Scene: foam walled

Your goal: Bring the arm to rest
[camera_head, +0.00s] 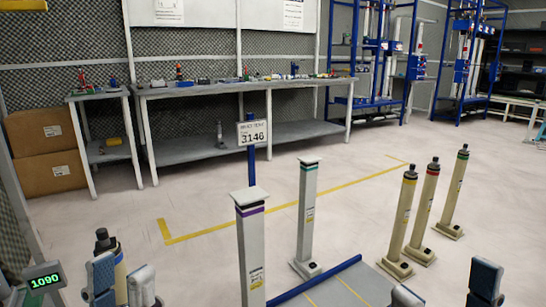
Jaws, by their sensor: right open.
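My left gripper (122,277) is at the bottom left of the head view, with its two blue-grey fingers pointing up. A tan cylinder (120,267) with a black top shows behind and between these fingers. I cannot tell whether they touch it or whether it stands behind them. My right gripper (446,285) is at the bottom right. Its fingers are wide apart with nothing between them, over the pale floor. The rest of both arms is out of the picture.
A grey platform with a blue edge (320,280) lies between the grippers. Near it stand two square posts (250,250) (306,215) and several tan cylinders (403,220).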

